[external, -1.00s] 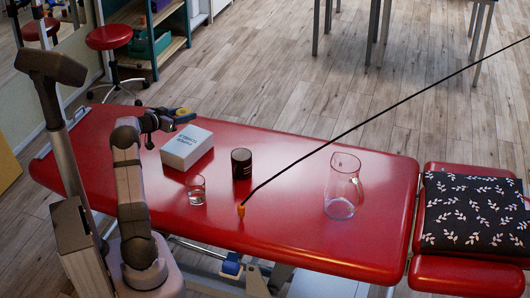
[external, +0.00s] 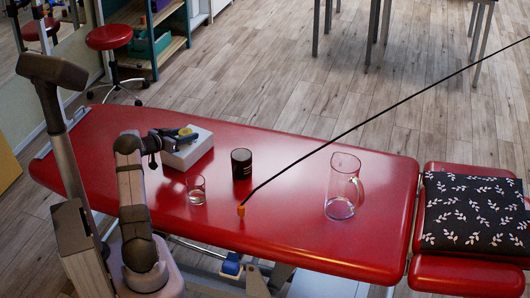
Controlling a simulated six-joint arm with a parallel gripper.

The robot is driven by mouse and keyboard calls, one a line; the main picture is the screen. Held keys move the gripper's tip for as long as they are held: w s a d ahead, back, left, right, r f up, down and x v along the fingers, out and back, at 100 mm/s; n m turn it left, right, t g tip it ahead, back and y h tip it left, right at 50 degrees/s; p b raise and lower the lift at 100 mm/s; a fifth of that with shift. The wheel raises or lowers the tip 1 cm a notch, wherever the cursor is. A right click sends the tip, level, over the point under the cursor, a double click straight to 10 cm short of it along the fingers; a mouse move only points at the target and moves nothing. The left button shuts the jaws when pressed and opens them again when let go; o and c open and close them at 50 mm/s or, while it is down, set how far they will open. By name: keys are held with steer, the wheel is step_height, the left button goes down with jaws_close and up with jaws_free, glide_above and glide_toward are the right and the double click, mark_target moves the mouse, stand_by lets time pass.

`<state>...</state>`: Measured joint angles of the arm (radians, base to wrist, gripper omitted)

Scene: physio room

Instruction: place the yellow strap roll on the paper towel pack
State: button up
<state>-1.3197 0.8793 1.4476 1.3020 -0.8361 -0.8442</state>
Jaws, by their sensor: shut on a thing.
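The white paper towel pack (external: 196,155) lies on the red treatment table at the left. My gripper (external: 181,134) is over the pack's top, at its far left part. It is shut on the yellow strap roll (external: 186,138), of which only a small yellow part shows between the dark fingers. The roll is at or just above the pack's top; I cannot tell whether it touches. The gripper and arm hide part of the pack's left side.
A black mug (external: 241,164) stands right of the pack, and a clear glass (external: 196,190) stands in front of it. A glass pitcher (external: 342,187) is farther right. A black cord (external: 330,142) slants up from an orange tip (external: 241,210). The red table (external: 290,215) is clear between them.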

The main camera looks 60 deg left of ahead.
stand_by(0.3)
steer(key=o, duration=1)
steer(key=shift+f, duration=0.1)
steer(key=shift+o, duration=0.2)
steer(key=shift+s+r, duration=0.15)
steer(key=shift+r, duration=0.1)
steer(key=v, duration=1.1)
steer(key=shift+s+d, duration=0.2)
steer(key=shift+s, duration=0.1)
